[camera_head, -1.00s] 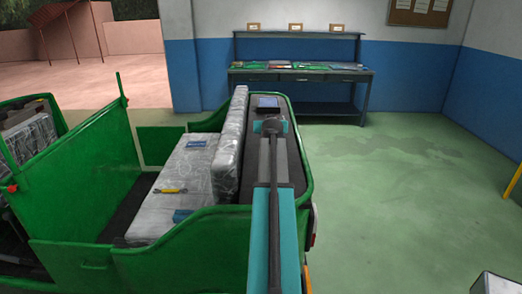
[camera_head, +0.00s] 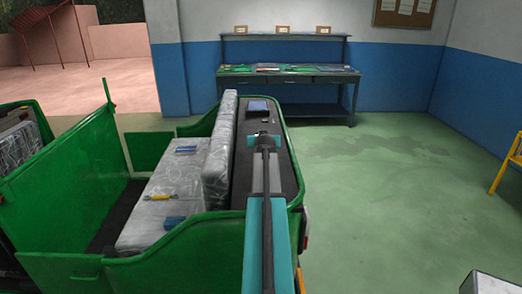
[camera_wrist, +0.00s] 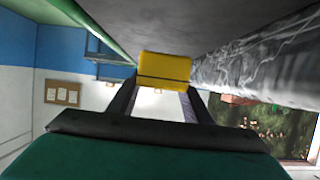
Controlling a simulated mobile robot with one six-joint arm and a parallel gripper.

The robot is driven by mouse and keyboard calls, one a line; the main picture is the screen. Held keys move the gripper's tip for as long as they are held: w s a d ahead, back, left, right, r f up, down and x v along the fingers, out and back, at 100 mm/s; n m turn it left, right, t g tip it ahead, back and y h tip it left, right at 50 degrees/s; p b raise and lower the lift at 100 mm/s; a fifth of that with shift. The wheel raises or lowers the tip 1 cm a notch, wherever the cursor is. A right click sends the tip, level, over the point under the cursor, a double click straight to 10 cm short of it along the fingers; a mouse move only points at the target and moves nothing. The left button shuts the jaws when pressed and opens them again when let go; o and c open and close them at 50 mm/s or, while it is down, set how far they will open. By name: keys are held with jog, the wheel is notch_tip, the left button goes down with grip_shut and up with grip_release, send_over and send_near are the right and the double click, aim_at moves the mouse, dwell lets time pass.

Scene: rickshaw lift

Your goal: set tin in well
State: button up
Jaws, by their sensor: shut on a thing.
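A yellow tin (camera_wrist: 165,70) with a dark band across it sits between my two finger bars in the wrist view. My gripper (camera_wrist: 162,88) is shut on it. In the head view the end of my arm (camera_head: 263,142) is over the dark-floored well (camera_head: 284,170) behind the seat back; the tin is hidden there. In the wrist view the well's dark grey surface (camera_wrist: 215,20) fills the top, beyond the tin. I cannot tell whether the tin touches it.
The plastic-wrapped seat back (camera_head: 218,155) borders the well on the left; a green body wall (camera_head: 292,130) borders it on the right. A dark blue box (camera_head: 258,106) lies at the well's far end. A workbench (camera_head: 290,75) stands behind. Green floor (camera_head: 380,190) is open at right.

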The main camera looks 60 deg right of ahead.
jog(key=shift+f, duration=0.9)
jog(key=shift+f, duration=0.15)
jog(key=shift+f+p, duration=0.7)
jog(key=shift+f, duration=1.05)
jog(key=shift+f, duration=0.15)
jog(key=o, duration=1.1)
jog(key=shift+b+v, duration=0.95)
jog(key=shift+v, duration=2.3)
jog(key=shift+b+v, duration=0.65)
jog(key=shift+v, duration=2.2)
jog(key=shift+d, duration=0.15)
